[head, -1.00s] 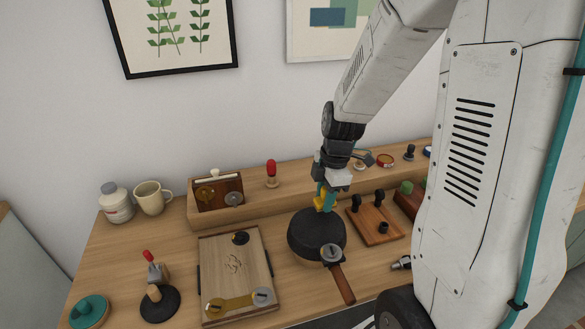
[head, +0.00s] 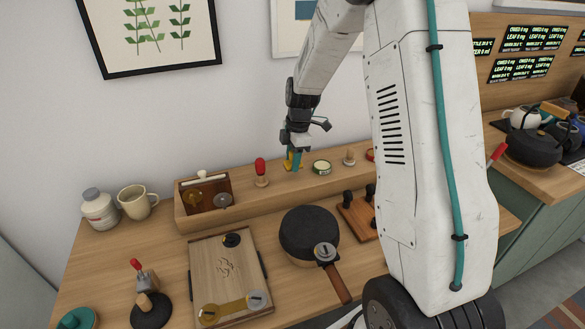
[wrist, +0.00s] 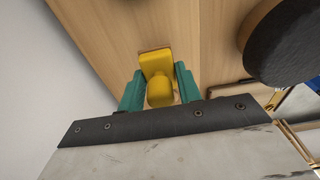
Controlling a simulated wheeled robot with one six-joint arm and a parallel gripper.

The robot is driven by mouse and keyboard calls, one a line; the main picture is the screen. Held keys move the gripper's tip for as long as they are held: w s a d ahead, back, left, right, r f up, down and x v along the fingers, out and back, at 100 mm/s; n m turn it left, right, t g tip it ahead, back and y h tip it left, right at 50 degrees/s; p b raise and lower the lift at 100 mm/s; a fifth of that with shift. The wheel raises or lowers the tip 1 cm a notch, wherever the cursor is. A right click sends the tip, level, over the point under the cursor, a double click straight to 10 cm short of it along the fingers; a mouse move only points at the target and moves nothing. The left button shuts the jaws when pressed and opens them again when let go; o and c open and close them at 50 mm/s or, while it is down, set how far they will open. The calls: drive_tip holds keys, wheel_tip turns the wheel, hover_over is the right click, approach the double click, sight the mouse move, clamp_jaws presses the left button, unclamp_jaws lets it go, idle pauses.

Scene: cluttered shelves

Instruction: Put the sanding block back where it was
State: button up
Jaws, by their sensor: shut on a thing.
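My gripper (head: 293,161) is over the raised back ledge (head: 245,197), between a red-handled tool and a green-rimmed tin. Its teal fingers are shut on the yellow sanding block (head: 287,161). In the wrist view the yellow block (wrist: 158,84) sits between the two teal fingertips (wrist: 158,92), with bare wood around it. I cannot tell whether its base touches the ledge or is just above it.
The red-handled tool (head: 261,170) stands close left, the green-rimmed tin (head: 322,167) close right. A small wooden-knobbed piece (head: 349,158) stands farther right. A dark pan (head: 309,232) lies in front, beside a wooden board (head: 224,262). A wooden box (head: 207,193) is at left.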

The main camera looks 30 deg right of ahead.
drive_tip(key=shift+w, duration=0.2)
drive_tip(key=shift+f, duration=1.75)
drive_tip(key=o, duration=1.1)
drive_tip(key=shift+f, duration=0.15)
drive_tip(key=shift+c, duration=0.2)
